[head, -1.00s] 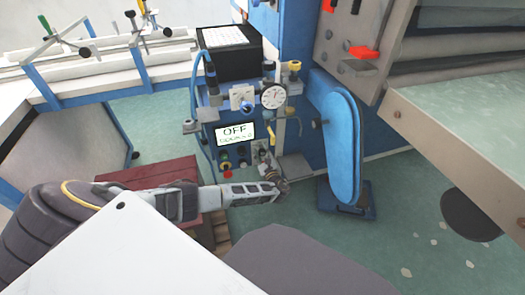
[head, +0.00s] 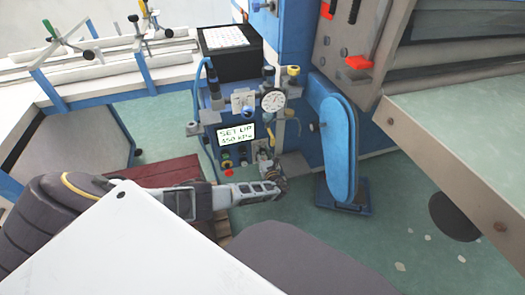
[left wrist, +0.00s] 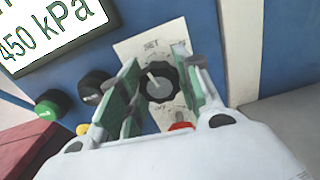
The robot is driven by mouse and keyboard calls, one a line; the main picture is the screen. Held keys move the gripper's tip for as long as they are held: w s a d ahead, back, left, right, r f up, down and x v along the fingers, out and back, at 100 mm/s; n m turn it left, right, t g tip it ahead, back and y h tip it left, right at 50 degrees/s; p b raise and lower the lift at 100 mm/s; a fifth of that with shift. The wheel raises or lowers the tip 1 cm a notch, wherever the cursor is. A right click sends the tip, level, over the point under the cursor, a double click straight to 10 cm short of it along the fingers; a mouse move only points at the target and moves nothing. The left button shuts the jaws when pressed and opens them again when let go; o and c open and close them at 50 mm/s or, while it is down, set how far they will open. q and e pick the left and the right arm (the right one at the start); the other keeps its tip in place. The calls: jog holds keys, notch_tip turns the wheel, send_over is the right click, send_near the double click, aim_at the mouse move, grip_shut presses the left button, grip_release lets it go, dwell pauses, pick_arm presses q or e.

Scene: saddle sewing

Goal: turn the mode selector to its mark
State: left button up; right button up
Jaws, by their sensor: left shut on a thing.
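The mode selector is a black ribbed knob (left wrist: 156,84) with a white pointer line, on a cream plate (left wrist: 139,45) in the left wrist view. Its pointer tilts up and slightly left, toward the lettering "SET" at the plate's top. My left gripper (left wrist: 163,72) has its green-padded fingers on either side of the knob and is shut on it. In the head view my left gripper (head: 271,176) is at the lower right of the control panel and largely hides the knob. The display (head: 236,136) reads "SET UP" and 450 kPa. My right gripper is in neither view.
Green and black buttons (left wrist: 93,86) sit left of the selector, and a red one (left wrist: 181,126) sits below it. A round gauge (head: 273,102) is above the panel. A blue pedal-like arm (head: 340,150) stands to the right. A dark red box (head: 165,172) lies left.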

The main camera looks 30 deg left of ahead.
pick_arm(q)
jog(key=m+p, duration=0.1)
jog(key=m, duration=0.2)
jog(key=shift+s+m+p, duration=0.1)
jog(key=shift+m+p, duration=0.25)
jog(key=shift+m, duration=0.05)
jog(key=m+p, duration=0.1)
jog(key=m, duration=0.2)
jog(key=shift+m, duration=0.3)
jog(key=m+p, duration=0.1)
jog(key=m, duration=0.4)
jog(key=shift+m, duration=0.4)
jog(key=shift+m+p, duration=0.3)
jog(key=shift+m, duration=0.3)
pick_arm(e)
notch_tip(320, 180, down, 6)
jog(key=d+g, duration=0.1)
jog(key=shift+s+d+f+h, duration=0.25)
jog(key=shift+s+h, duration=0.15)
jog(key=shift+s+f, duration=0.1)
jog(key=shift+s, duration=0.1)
pick_arm(q)
jog(key=o, duration=1)
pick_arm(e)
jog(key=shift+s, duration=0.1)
pick_arm(q)
jog(key=shift+o, duration=0.2)
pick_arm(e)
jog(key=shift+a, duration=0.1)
